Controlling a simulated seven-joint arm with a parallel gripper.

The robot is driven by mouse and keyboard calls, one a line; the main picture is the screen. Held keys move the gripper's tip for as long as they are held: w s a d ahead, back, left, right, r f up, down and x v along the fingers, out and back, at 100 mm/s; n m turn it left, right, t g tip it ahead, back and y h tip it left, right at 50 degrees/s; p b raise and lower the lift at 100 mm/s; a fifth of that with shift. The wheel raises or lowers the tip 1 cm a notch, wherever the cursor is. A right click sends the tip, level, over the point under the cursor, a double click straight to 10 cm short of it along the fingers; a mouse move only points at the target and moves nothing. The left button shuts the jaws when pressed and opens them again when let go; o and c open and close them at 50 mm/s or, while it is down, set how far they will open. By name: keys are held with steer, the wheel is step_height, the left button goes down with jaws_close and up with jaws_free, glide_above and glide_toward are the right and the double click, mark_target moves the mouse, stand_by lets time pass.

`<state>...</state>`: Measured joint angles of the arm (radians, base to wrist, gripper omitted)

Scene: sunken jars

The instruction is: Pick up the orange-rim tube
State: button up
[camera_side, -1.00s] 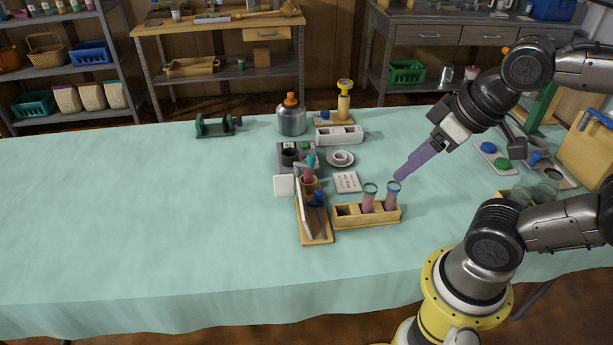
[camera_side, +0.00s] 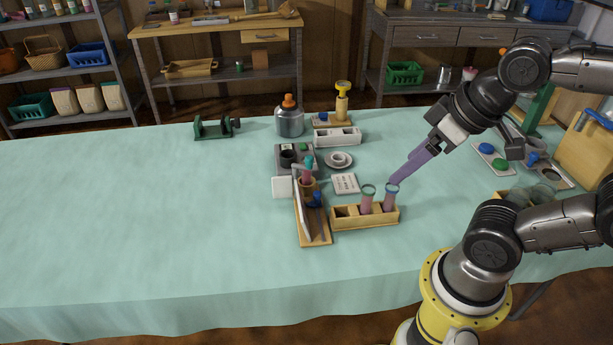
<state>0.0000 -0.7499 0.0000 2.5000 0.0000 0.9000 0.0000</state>
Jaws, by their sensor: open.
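A wooden rack (camera_side: 349,222) stands near the table's front edge and holds two upright glass tubes with pinkish contents. The left tube (camera_side: 367,202) has a green rim. The right tube (camera_side: 389,200) has a bluish rim. I cannot make out an orange rim on any tube. My gripper (camera_side: 392,181) has long purple fingers that reach down from the upper right. Their tips are at the top of the right tube in the picture; I cannot tell whether they touch it. The gripper is open, though the gap between the fingers is hard to see.
Left of the rack is a wooden stand (camera_side: 316,236) with a white panel and a brown cup (camera_side: 308,188). The table's left is clear.

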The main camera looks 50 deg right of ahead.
steer(key=w+r+m, duration=0.7)
steer(key=w+m, duration=0.1)
steer(key=m, duration=0.1)
steer(key=m+g, duration=0.6)
steer(key=m, duration=0.3)
glide_above(307, 176)
steer(key=d, duration=0.1)
step_height(307, 176, down, 17)
steer(key=f, duration=0.7)
steer(key=shift+w, duration=0.3)
steer(key=shift+w+d+f, duration=0.1)
steer(key=shift+w+f, duration=0.05)
steer(key=shift+f, duration=1.45)
steer(key=shift+w+d+f, duration=0.1)
steer(key=shift+f, duration=1.45)
